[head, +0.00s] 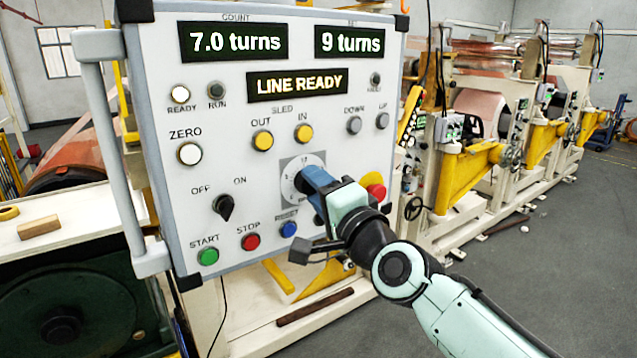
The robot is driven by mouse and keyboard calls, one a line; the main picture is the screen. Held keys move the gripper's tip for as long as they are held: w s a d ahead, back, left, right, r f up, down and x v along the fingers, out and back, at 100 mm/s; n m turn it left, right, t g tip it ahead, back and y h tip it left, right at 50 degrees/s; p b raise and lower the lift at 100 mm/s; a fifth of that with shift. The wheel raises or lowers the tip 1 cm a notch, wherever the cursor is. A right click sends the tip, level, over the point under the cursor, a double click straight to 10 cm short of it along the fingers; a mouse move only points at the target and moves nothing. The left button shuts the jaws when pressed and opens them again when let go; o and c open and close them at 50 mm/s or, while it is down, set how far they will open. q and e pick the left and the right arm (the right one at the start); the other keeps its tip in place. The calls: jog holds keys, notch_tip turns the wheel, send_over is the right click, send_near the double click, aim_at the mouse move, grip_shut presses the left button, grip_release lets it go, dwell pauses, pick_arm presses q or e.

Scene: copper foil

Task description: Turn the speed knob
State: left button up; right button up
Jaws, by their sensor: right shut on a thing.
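The speed knob's round dial plate (300,166) sits on the lower middle of a white control panel (225,130). My right gripper (308,182) reaches in from the lower right with its blue fingers at the dial. It is shut on the speed knob, which the fingers hide almost fully, so its pointer cannot be read. My left gripper is not in the head view. The displays read "7.0 turns" (234,42), "9 turns" (349,41) and "LINE READY" (297,83).
Close around my right gripper are a red mushroom button (376,191), a blue button (288,229), a red stop button (250,241) and a black off/on switch (223,207). A grey handle (118,150) runs down the panel's left side. Yellow machines (468,176) stand at right beside open floor.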

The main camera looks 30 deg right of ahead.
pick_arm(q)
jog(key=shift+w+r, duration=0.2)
pick_arm(e)
jog(key=shift+m, duration=0.3)
jog(key=o, duration=1.1)
jog(key=shift+c, duration=0.2)
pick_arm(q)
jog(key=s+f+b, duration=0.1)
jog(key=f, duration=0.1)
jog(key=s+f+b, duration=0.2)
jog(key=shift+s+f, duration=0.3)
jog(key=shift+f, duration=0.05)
pick_arm(e)
jog(key=s+f, duration=0.1)
jog(key=s, duration=1.2)
jog(key=shift+s, duration=0.2)
jog(key=shift+a+f, duration=0.1)
